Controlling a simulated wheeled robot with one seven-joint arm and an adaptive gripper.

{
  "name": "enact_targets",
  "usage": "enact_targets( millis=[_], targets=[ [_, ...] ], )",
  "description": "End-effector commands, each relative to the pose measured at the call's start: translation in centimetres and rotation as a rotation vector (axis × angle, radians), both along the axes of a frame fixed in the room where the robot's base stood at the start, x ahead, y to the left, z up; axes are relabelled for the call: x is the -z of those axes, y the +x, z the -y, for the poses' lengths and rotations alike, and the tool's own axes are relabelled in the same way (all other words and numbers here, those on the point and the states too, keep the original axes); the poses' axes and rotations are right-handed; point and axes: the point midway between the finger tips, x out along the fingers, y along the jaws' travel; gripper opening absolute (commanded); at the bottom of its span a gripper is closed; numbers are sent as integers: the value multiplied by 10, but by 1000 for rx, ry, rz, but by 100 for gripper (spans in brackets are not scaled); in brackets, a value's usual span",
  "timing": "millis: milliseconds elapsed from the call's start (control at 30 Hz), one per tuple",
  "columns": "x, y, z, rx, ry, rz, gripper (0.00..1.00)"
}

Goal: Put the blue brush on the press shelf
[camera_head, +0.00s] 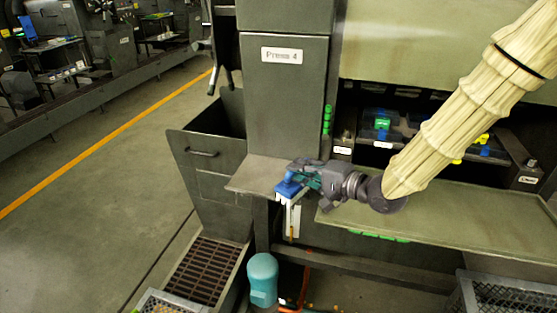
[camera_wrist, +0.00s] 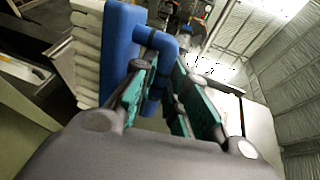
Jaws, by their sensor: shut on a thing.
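The blue brush (camera_head: 287,189) is in my gripper (camera_head: 302,178), its pale bristles pointing down in the head view. In the wrist view the brush's blue body (camera_wrist: 122,48) stands beside the teal finger pads, with the pale bristles (camera_wrist: 88,50) to its left. My gripper (camera_wrist: 165,85) is shut on the brush's blue handle. The press shelf (camera_head: 254,174) is a small grey ledge on the front of the Press 4 column. The brush is at the shelf's right front edge in the picture; I cannot tell whether they touch.
A wide green-grey table (camera_head: 450,218) lies to the right, below my arm. Boxes (camera_head: 383,124) sit in a recess behind it. An open grey bin (camera_head: 210,150) is to the left. The left part of the shelf is bare.

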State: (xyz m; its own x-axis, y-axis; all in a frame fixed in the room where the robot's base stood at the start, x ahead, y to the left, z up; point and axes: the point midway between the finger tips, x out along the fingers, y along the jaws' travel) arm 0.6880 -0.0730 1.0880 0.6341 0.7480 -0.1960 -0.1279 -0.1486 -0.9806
Motion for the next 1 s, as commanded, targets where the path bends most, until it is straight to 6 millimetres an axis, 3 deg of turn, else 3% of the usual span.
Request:
enact_targets(
  millis=[600,800,1000],
  targets=[
    [9,117,-32,2,-2,2,0],
    [12,133,-36,3,0,1,0],
    [20,134,-36,2,-1,-2,0]
  ],
)
